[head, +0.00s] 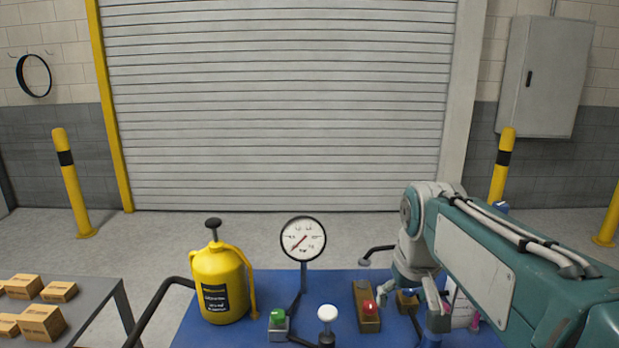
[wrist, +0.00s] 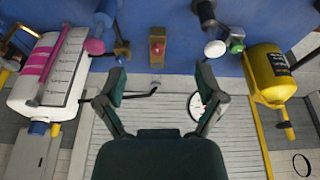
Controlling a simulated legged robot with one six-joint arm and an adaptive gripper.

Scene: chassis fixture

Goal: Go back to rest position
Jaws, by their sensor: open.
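My gripper (head: 418,297) hangs over the right part of the blue fixture (head: 345,285) in the head view, near the red button box (head: 369,308). In the wrist view my gripper (wrist: 161,88) has its two fingers spread wide, with nothing between them. The red button box (wrist: 157,47) shows beyond the fingertips there, apart from them. My arm reaches in from the right and hides part of the fixture's right end.
A yellow canister (head: 220,283) stands at the fixture's left, beside a round gauge (head: 303,238). A green button (head: 278,318) and white knob (head: 327,313) stand in front. A white-and-pink container (wrist: 50,70) is partly hidden in the head view. Boxes (head: 40,322) lie on a grey table.

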